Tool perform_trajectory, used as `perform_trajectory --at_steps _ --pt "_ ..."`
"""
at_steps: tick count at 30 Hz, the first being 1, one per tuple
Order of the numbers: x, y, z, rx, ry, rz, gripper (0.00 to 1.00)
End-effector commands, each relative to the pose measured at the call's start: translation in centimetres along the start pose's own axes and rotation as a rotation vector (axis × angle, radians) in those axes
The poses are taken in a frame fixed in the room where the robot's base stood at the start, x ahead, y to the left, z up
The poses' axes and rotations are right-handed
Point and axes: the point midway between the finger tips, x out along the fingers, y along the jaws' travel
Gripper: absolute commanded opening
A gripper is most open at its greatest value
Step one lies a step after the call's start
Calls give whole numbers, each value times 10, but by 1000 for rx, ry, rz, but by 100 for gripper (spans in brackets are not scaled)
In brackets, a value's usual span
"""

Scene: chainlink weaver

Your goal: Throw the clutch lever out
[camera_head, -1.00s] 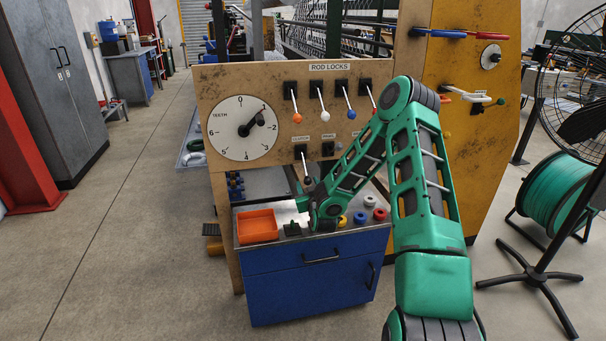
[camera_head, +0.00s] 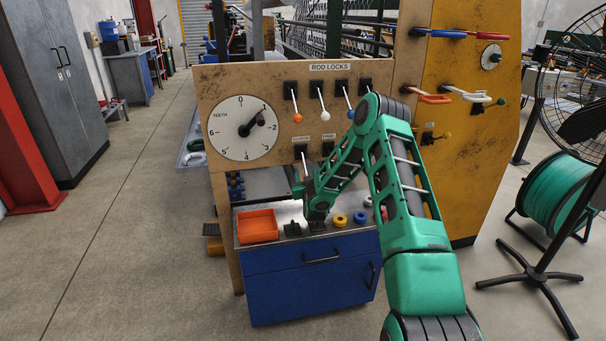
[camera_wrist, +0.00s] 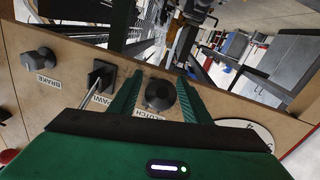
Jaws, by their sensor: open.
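The clutch lever (camera_head: 302,155) is on the wooden panel under its small label, left of the pawl lever. Its lower end is hidden behind my gripper in the head view. In the wrist view its dark round knob (camera_wrist: 160,94) is seen nearly end-on above the CLUTCH label (camera_wrist: 148,113). My gripper (camera_wrist: 157,92) is open, with one green finger on each side of the knob. Gaps show between knob and fingers, and I cannot tell how far the knob reaches in. My gripper also shows in the head view (camera_head: 299,189).
The pawl lever (camera_wrist: 98,77) stands close beside one finger, with the brake knob (camera_wrist: 38,62) farther left. Rod lock levers (camera_head: 324,103) and a teeth dial (camera_head: 242,128) are above. A blue cabinet (camera_head: 310,285) below holds an orange tray (camera_head: 258,226) and colored rings.

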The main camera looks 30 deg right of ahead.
Motion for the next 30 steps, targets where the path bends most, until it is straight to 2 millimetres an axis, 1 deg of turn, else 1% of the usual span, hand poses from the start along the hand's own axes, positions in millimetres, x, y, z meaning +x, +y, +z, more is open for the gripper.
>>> perform_trajectory --at_steps 3,6,14,15,20,22,23,26,30 --pt "10 0 0 0 0 0 44" --pt "14 0 0 -1 0 0 44" --pt "15 0 0 -1 -1 0 44" --pt "15 0 0 -1 -1 0 39" --pt "15 0 0 0 -1 0 1" --pt "15 0 0 0 -1 -1 0" --pt "13 -5 -1 2 -1 -2 0" --pt "14 -2 -1 0 -4 -3 0" --pt "15 10 0 -2 -24 5 0"
